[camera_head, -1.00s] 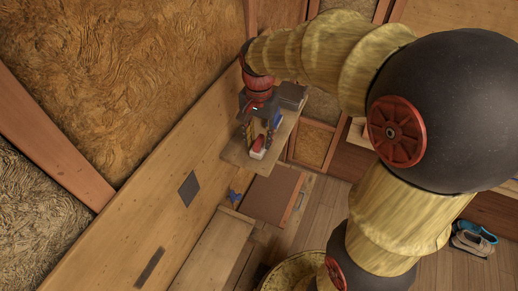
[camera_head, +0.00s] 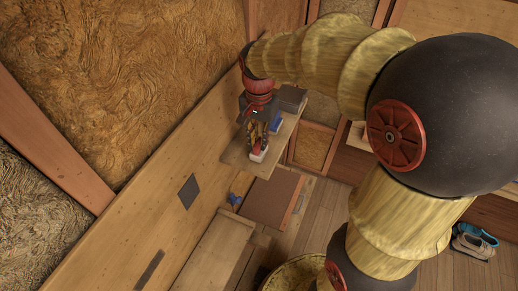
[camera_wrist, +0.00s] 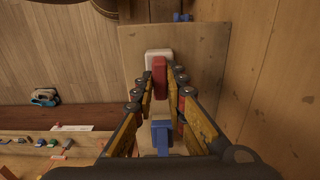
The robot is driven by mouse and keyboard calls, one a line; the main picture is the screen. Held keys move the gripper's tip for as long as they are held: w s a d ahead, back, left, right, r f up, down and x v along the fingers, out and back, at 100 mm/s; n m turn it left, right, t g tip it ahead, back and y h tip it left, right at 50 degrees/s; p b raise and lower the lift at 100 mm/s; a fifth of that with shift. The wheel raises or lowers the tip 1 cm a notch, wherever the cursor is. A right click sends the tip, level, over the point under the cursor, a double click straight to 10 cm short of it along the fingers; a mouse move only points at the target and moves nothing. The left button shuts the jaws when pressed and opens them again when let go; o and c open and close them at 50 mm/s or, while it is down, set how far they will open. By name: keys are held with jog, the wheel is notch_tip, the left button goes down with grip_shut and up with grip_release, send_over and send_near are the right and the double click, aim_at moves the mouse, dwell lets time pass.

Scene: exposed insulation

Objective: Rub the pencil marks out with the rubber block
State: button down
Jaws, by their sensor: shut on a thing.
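A red block (camera_wrist: 160,78), which looks like the rubber block, is between my fingertips. My gripper (camera_wrist: 160,88) is shut on it. A white piece (camera_wrist: 158,55) shows just beyond the red one; I cannot tell whether the two are one piece. In the head view, my gripper (camera_head: 259,135) is at the wooden shelf board (camera_head: 236,153), with the red block (camera_head: 258,148) low between the fingers near the board's front edge. I cannot tell whether the block touches the board. No pencil marks can be made out; the fingers and block hide part of the board.
The plywood wall (camera_head: 150,180) runs close along the board's left side. Shoes (camera_head: 474,241) are on the floor at the right.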

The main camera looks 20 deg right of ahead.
dwell(0.3)
jog(key=shift+r+p, duration=2.3)
jog(key=shift+r, duration=0.75)
jog(key=shift+f, duration=0.1)
